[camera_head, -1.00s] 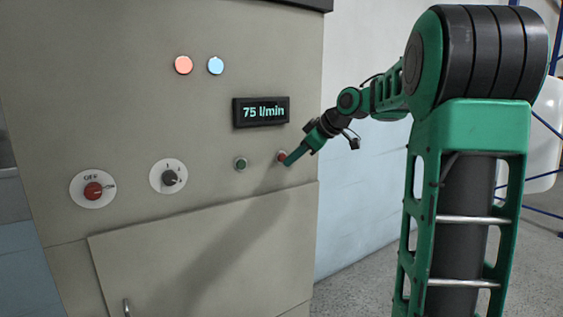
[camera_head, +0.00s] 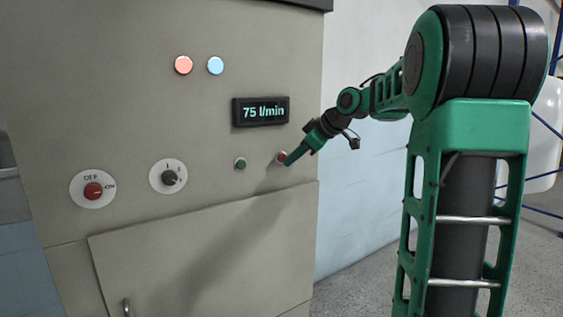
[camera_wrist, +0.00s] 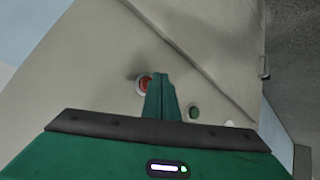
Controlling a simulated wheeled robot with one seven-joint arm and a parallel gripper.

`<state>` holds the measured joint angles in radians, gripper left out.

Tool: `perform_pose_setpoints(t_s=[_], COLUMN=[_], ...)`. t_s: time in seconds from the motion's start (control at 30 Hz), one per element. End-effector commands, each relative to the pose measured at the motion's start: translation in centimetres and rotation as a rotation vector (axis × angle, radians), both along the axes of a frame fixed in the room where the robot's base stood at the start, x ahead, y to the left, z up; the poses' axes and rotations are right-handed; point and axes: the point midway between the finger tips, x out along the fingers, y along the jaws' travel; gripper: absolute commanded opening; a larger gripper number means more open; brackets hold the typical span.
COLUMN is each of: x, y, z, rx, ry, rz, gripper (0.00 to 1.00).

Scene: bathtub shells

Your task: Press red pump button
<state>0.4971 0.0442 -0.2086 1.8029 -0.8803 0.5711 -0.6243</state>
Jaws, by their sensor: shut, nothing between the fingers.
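The red pump button (camera_head: 281,157) sits on the right side of the beige cabinet panel, below the display. My gripper (camera_head: 288,162) is shut and empty, with its fingertips at the button's lower right edge in the head view. In the wrist view the red button (camera_wrist: 145,84) shows partly behind the left side of my closed gripper fingers (camera_wrist: 160,78). Whether the fingertips touch the button or stop just short of it, I cannot tell.
A green button (camera_head: 240,163) is left of the red one. A display (camera_head: 261,111) reads 75 l/min. Two rotary knobs, red (camera_head: 93,190) and dark (camera_head: 168,177), are further left. Orange (camera_head: 183,65) and blue (camera_head: 215,66) lamps are above. A cabinet door (camera_head: 200,255) is below.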

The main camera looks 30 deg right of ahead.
Motion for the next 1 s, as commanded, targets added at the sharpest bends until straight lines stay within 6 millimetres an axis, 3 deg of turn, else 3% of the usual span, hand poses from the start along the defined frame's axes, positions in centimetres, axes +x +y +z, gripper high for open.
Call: perform_pose_setpoints(t_s=[1.0], x=[1.02], y=[0.05], z=[0.09], rx=[0.0], ry=[0.001], rz=[0.001], gripper=[0.0])
